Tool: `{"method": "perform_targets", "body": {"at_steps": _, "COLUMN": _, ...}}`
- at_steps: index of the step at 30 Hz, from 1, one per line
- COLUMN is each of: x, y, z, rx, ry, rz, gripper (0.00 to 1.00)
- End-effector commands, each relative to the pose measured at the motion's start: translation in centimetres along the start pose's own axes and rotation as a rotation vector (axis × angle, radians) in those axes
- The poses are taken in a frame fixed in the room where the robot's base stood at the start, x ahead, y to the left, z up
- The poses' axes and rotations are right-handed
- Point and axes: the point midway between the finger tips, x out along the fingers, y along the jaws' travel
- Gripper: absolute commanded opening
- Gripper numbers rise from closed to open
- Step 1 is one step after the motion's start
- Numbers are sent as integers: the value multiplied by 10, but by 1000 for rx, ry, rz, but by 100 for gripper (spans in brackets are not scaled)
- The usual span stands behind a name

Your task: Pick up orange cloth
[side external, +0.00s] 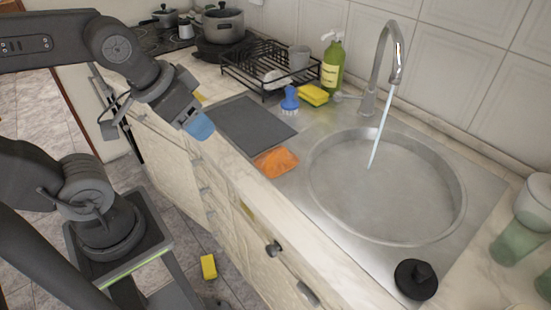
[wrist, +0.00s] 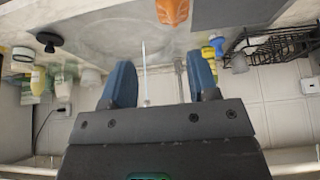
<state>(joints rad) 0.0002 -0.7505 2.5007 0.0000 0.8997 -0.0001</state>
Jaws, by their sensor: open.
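The orange cloth (side external: 275,162) lies flat on the counter at the left edge of the sink, beside the dark grey mat. It also shows at the top middle of the wrist view (wrist: 172,10). My gripper (side external: 200,127) is above the counter's front edge, to the left of the cloth and apart from it. In the wrist view my gripper (wrist: 160,82) shows two blue fingers spread apart with nothing between them. In the side view one finger mostly hides the other.
The round sink (side external: 440,195) has running water from the faucet (side external: 372,85). Behind the mat (side external: 245,124) stand a blue brush (side external: 290,100), a yellow sponge (side external: 313,95), a green bottle (side external: 333,62) and a black dish rack (side external: 250,72). A black stopper (side external: 415,280) sits front right. Another yellow sponge (side external: 208,267) is on the floor.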

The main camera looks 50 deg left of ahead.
Motion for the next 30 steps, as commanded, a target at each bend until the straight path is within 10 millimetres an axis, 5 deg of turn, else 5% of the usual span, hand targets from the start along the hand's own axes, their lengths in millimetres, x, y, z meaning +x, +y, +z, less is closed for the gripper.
{"method": "perform_targets", "body": {"at_steps": 14, "x": 0, "y": 0, "z": 0, "rx": 0, "ry": 0, "rz": 0, "gripper": 100}}
{"method": "perform_targets", "body": {"at_steps": 23, "x": 1, "y": 0, "z": -6, "rx": 40, "ry": -14, "rz": -1, "gripper": 100}}
{"method": "perform_targets", "body": {"at_steps": 30, "x": 23, "y": -5, "z": -53, "rx": 449, "ry": -152, "rz": 28, "gripper": 100}}
